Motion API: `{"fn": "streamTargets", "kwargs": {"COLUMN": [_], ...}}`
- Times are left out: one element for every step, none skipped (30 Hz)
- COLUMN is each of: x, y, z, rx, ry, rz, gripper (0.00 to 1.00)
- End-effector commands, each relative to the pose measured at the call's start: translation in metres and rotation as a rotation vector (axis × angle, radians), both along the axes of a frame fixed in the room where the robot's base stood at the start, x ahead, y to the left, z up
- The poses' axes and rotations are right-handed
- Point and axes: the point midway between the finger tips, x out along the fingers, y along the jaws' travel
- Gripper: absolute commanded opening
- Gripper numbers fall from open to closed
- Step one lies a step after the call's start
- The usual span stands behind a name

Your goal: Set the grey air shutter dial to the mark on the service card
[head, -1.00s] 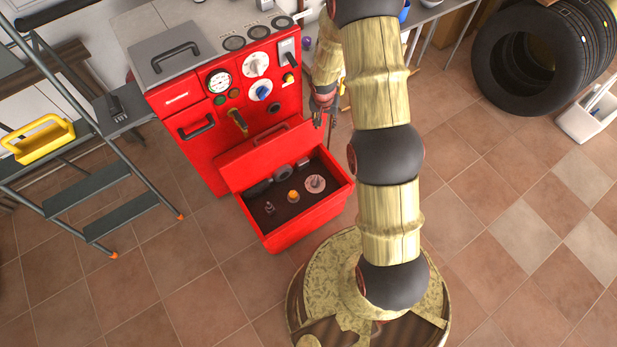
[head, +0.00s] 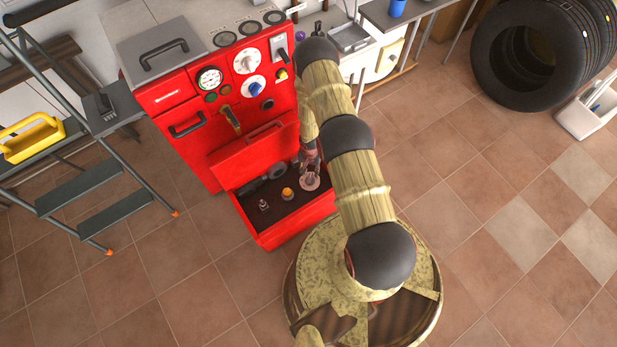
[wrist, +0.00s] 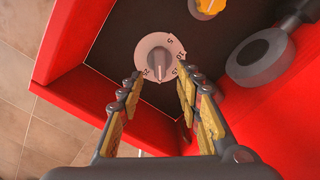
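The grey air shutter dial (head: 311,183) is a pale round plate with a grey knob, inside the open red drawer. In the wrist view the dial (wrist: 160,60) shows numbers around its rim, including 5 and 10. The knob's ridge runs roughly up and down the picture; I cannot tell which mark it points to. My gripper (wrist: 159,88) is open and empty, with its fingers apart on the near side of the dial, over its lower edge. In the head view my gripper (head: 309,160) partly covers the dial. I cannot make out a service card.
The drawer (head: 285,235) has red walls close around the dial. A yellow-orange knob (head: 287,193) and a dark round fitting (wrist: 262,57) sit beside it. The red boiler front (head: 170,97) carries a gauge (head: 209,79), a white dial (head: 247,61) and a blue knob (head: 255,89).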

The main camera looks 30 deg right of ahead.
Motion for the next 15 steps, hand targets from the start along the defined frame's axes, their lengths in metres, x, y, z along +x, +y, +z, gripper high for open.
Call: {"fn": "streamTargets", "kwargs": {"x": [0.000,-0.001,-0.001,-0.001,-0.001,-0.001,-0.001,-0.001,-0.001,-0.001,-0.001,0.000,0.000,0.000,-0.001], "y": [0.000,0.000,0.000,0.000,0.000,0.000,0.000,0.000,0.000,0.000,0.000,0.000,0.000,0.000,0.000], "z": [-0.010,-0.014,-0.020,-0.023,-0.029,-0.036,-0.040,-0.045,-0.050,-0.053,-0.056,-0.060,-0.062,-0.064,-0.066], "rx": [0.000,0.000,0.000,0.000,0.000,0.000,0.000,0.000,0.000,0.000,0.000,-0.001,-0.001,-0.001,0.000], "ry": [0.000,0.001,0.001,0.001,0.001,0.003,0.001,0.001,0.001,0.003,0.001,0.001,0.001,0.001,0.001], "rz": [0.000,0.000,0.001,0.001,0.001,0.001,0.001,0.001,0.001,0.001,0.001,0.001,0.001,0.001,0.001], "gripper": [0.35,0.35,0.35,0.35,0.35,0.35,0.35,0.35,0.35,0.35,0.35,0.35,0.35,0.35,0.35]}}
